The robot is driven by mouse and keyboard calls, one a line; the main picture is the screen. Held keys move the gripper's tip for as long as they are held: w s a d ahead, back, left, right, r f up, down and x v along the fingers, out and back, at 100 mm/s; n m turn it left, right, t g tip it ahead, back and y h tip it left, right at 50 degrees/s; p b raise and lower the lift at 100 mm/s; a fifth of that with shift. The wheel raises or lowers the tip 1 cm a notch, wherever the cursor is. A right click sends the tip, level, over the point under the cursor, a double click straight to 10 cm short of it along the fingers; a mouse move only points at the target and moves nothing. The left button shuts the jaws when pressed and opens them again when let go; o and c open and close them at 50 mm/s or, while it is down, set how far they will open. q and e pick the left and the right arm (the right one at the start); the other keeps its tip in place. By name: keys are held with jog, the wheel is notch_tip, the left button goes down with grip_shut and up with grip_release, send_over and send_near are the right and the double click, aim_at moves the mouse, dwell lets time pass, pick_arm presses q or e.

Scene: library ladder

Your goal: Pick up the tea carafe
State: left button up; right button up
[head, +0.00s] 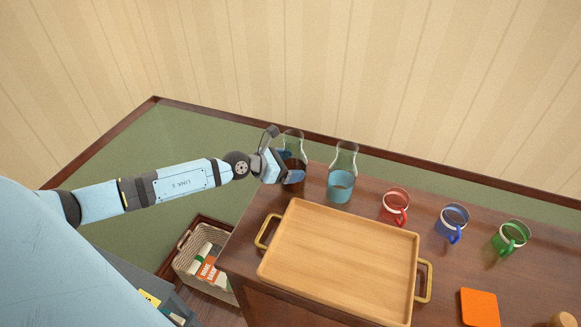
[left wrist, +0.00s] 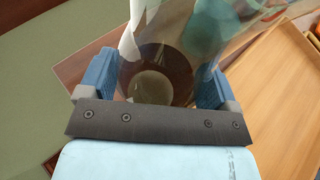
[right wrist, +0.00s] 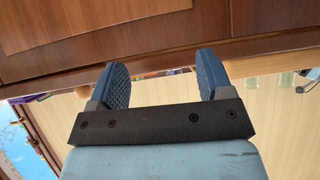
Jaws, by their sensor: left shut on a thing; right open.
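The tea carafe (head: 294,185) is clear glass with dark brown liquid in its lower part. It stands upright at the far left end of the brown cabinet top, and I see no clear gap under it. My left gripper (head: 287,170) is shut on its body from the left side. In the left wrist view the carafe (left wrist: 166,72) fills the space between the two blue fingers (left wrist: 155,80). My right gripper (right wrist: 163,80) is open and empty in the right wrist view, with wooden panels beyond it. It does not show in the head view.
A carafe with blue liquid (head: 340,188) stands just right of the tea carafe. Red (head: 396,206), blue (head: 453,222) and green (head: 511,237) mugs continue the row. An empty wooden tray (head: 340,260) lies in front; an orange square (head: 479,307) lies right of it. A basket (head: 187,262) stands below left.

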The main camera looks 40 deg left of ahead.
pick_arm(q)
notch_tip(320, 180, up, 19)
jog(key=p, duration=0.2)
pick_arm(e)
notch_tip(320, 180, up, 2)
jog(key=shift+s+r, duration=0.1)
pick_arm(q)
jog(key=shift+d, duration=0.1)
pick_arm(e)
jog(key=shift+d, duration=0.1)
